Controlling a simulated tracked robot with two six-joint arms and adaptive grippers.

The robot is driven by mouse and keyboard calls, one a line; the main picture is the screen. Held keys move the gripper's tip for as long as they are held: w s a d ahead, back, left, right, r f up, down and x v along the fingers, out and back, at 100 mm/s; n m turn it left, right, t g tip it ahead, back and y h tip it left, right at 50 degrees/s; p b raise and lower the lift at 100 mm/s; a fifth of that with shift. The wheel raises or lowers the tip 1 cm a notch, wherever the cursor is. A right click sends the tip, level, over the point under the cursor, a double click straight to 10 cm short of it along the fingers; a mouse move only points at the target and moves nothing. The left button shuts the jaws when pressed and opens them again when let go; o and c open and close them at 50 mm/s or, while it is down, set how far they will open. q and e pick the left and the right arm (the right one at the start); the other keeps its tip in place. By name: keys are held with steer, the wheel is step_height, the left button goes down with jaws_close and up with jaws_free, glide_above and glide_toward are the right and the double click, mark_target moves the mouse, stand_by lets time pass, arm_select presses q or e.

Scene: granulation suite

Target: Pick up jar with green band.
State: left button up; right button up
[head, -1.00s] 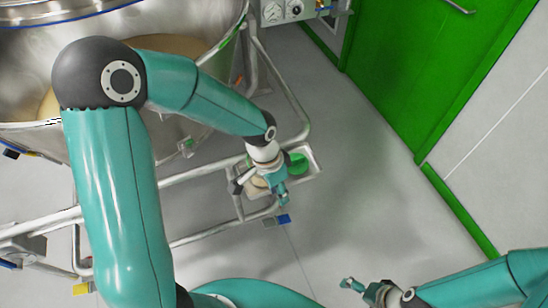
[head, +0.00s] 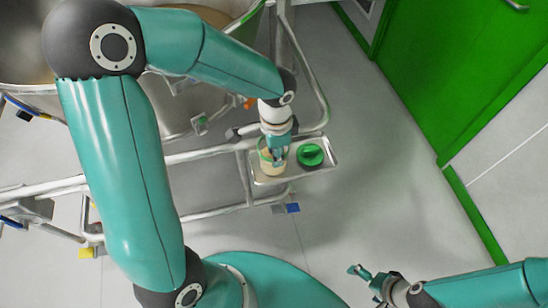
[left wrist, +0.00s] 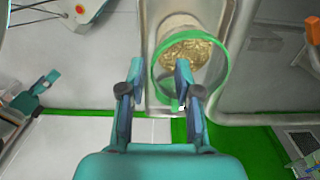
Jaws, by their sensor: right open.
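The jar with green band (head: 268,169) stands on a small metal tray (head: 326,168), partly hidden by my left gripper (head: 276,158). In the left wrist view the jar is open-topped, with a green band (left wrist: 222,78) around its mouth and tan granules (left wrist: 196,50) inside. My left gripper (left wrist: 156,82) is open there, its fingers apart. One finger is left of the jar and the other overlaps its mouth; I cannot tell whether it is inside or above. My right gripper (head: 357,272) is open and empty, low at the right, far from the jar.
A round green object (head: 311,154) lies on the tray, right of the jar. The grey floor (head: 385,170) to the right is clear, up to a green door (head: 450,80).

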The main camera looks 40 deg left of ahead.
mark_target(276, 175)
arm_select(q)
steer(key=shift+s+d+f+b, duration=0.1)
steer(key=shift+f+b, duration=0.05)
steer(key=shift+f, duration=1.35)
steer(key=shift+s+d+f+b, duration=0.1)
steer(key=shift+f+b, duration=0.05)
steer(key=shift+f, duration=1.3)
steer(key=shift+c, duration=0.2)
jaws_close()
